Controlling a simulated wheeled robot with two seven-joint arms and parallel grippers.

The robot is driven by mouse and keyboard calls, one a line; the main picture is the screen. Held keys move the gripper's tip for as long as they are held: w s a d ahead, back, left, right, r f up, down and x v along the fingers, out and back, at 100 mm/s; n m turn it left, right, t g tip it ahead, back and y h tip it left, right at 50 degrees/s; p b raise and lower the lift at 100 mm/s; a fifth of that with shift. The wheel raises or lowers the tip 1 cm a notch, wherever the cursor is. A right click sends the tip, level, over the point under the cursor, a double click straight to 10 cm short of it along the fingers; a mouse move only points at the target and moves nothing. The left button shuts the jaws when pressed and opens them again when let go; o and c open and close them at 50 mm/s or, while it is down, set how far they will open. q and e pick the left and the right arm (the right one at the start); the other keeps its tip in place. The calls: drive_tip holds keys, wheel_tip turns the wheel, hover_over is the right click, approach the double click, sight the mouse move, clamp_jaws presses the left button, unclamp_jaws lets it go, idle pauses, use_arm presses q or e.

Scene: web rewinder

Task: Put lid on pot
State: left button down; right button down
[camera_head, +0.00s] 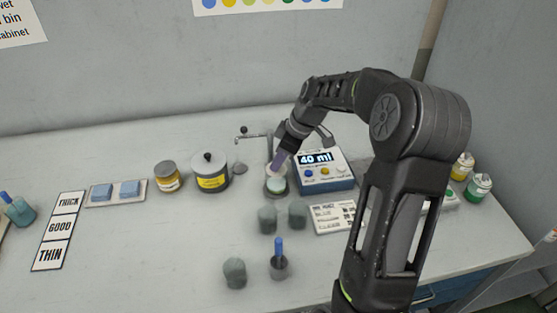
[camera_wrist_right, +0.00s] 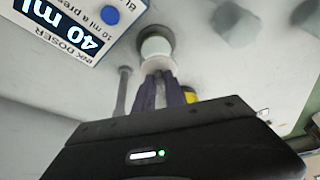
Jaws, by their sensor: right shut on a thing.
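A dark grey pot (camera_head: 212,180) with a yellow label stands on the bench left of centre. A grey lid with a black knob (camera_head: 207,157) sits on top of it. My right gripper (camera_head: 277,165) is right of the pot, in front of the ink doser's spout, pointing down. It is shut on a small pale cup (camera_head: 276,186); the fingers partly hide the hold. In the right wrist view the pale cup (camera_wrist_right: 156,47) shows at the fingertips. My left gripper is not in view.
The ink doser (camera_head: 325,172) reading 40 ml stands right of the gripper. A yellow-labelled jar (camera_head: 167,177) stands left of the pot. Grey cups (camera_head: 267,219) and a cup with a blue-handled tool (camera_head: 279,265) stand in front. The bench's front left is clear.

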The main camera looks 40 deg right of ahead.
drive_tip(key=c, duration=0.8)
unclamp_jaws()
drive_tip(key=shift+c, duration=0.2)
drive_tip(key=shift+r, duration=0.15)
drive_tip(key=shift+r+p, duration=1.95)
drive_tip(key=shift+r, duration=1.45)
clamp_jaws()
